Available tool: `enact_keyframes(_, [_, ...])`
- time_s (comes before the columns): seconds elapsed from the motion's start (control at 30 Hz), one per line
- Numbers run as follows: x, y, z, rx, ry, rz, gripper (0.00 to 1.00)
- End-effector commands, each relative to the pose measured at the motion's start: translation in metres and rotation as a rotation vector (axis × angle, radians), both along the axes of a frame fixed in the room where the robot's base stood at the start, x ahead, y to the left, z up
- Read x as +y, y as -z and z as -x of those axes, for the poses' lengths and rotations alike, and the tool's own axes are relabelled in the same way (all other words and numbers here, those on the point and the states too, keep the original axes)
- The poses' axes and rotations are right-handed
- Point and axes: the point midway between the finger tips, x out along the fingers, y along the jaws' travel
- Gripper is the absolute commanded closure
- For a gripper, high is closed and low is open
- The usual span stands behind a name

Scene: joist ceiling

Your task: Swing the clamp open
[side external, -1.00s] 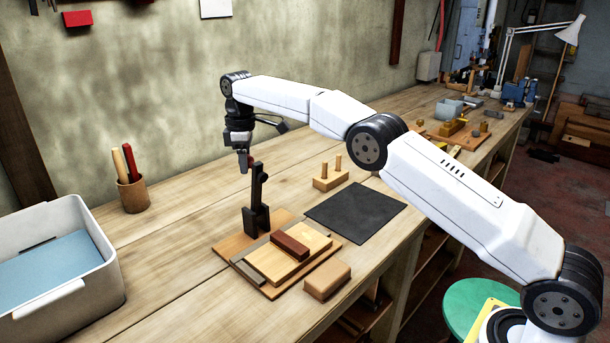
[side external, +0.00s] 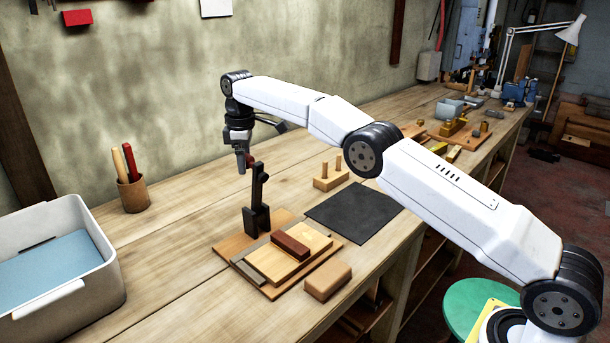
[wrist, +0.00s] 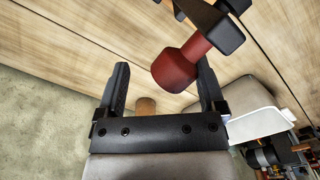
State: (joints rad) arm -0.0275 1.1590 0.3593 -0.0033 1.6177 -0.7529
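The black clamp (side external: 257,205) stands on a wooden board (side external: 228,247), its long dark arm pointing straight up. Its red handle end (side external: 250,161) shows small at the top in the side view. In the wrist view the red grip (wrist: 178,70) is large, joined to a dark clamp part (wrist: 215,22). My gripper (side external: 241,164) is just left of the clamp's top. In the wrist view my gripper (wrist: 163,82) has its two fingers wide apart and empty. The red grip lies near the right finger, not gripped; whether it touches is unclear.
The board also bears a pale wood block with a dark red bar (side external: 289,246). A loose wood block (side external: 327,281), a black mat (side external: 357,212) and a two-peg block (side external: 330,180) are close by.

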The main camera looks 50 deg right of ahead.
Motion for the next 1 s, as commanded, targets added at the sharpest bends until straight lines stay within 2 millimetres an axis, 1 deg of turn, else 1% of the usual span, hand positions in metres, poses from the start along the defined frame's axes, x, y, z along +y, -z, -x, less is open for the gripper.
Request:
enact_keyframes(0.67, [0.0027,-0.0004,0.0015,0.005,-0.005,-0.002,0.16])
enact_keyframes(1.0, [0.0029,-0.0014,0.0065,0.006,-0.005,-0.003,0.16])
